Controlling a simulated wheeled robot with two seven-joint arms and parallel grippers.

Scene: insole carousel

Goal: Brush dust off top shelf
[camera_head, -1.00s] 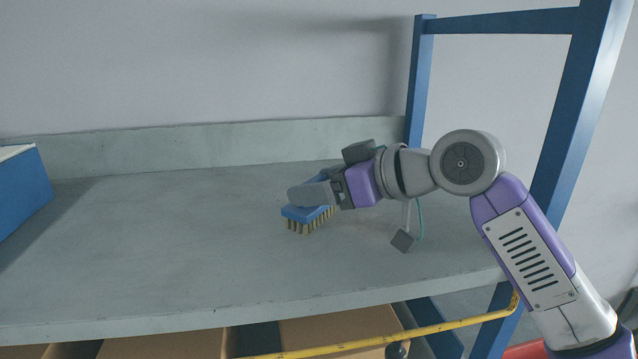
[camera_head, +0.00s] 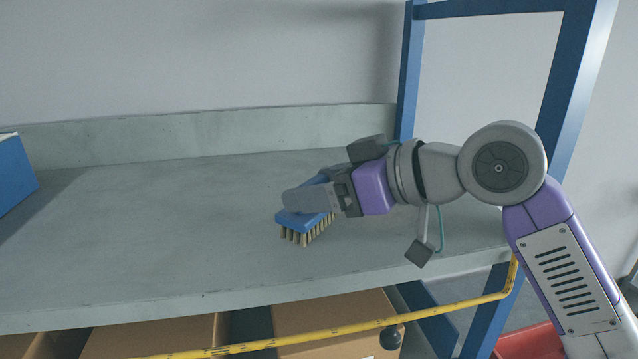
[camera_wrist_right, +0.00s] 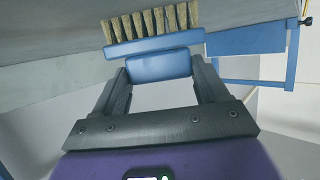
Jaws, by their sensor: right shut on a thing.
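A blue brush (camera_head: 304,221) with pale tan bristles is at the right part of the grey top shelf (camera_head: 150,225). My right gripper (camera_head: 312,198) is shut on the brush's blue upper part. The bristles point down at the shelf; I cannot tell whether they touch it. In the right wrist view the brush (camera_wrist_right: 154,48) shows with its bristles towards the grey shelf surface, and my gripper's fingers (camera_wrist_right: 160,75) are on either side of its blue grip. No separate dust can be made out on the shelf. My left gripper is not in view.
A blue box (camera_head: 15,175) stands at the shelf's left end. A blue frame post (camera_head: 409,75) rises at the right, and a raised ledge (camera_head: 200,135) runs along the back. A yellow bar (camera_head: 350,332) crosses in front of cardboard boxes (camera_head: 340,315) below. The shelf's middle is clear.

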